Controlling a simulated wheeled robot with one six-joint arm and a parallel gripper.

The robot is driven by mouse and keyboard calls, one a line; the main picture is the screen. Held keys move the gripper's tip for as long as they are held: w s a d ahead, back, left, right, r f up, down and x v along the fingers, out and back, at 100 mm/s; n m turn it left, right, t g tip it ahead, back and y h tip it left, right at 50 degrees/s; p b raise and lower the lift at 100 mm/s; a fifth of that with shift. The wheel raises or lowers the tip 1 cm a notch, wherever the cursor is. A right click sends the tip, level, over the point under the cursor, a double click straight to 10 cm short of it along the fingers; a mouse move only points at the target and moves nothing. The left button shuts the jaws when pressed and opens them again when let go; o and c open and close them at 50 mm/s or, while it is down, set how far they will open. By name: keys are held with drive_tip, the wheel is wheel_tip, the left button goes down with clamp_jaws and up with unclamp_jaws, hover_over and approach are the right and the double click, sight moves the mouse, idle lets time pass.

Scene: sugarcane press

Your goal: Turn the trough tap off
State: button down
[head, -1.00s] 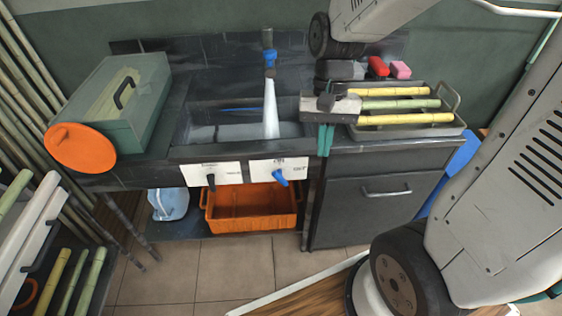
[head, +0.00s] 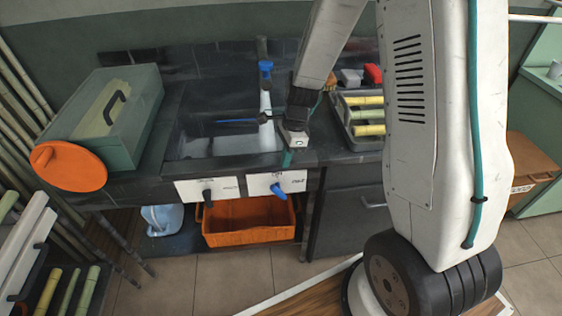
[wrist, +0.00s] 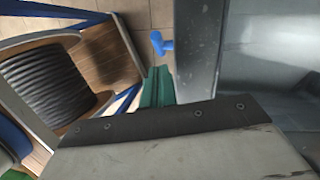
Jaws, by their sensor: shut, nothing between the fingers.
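A blue lever (head: 278,190) sits on a white label plate (head: 262,184) on the trough's front panel. It also shows in the wrist view (wrist: 160,43), just beyond my fingertips. Left of it, a black lever (head: 207,195) sits on a second plate (head: 190,187). The writing is too small to read. Behind the trough (head: 205,143) a spout with a blue top (head: 265,67) shows a white stream of water (head: 265,108). My gripper (head: 288,158) is shut and empty at the trough's front edge, above the blue lever and apart from it. Its teal fingers show in the wrist view (wrist: 157,88).
A green box (head: 110,115) and an orange disc (head: 68,166) stand left of the trough. A tray of cane pieces (head: 352,137) is on the right, partly behind my arm. An orange bin (head: 245,222) stands below the levers. The space before the panel is clear.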

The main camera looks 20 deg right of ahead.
sight(279, 189)
drive_tip(key=x, duration=0.7)
drive_tip(key=shift+a+f, duration=0.1)
drive_tip(key=shift+f, duration=0.25)
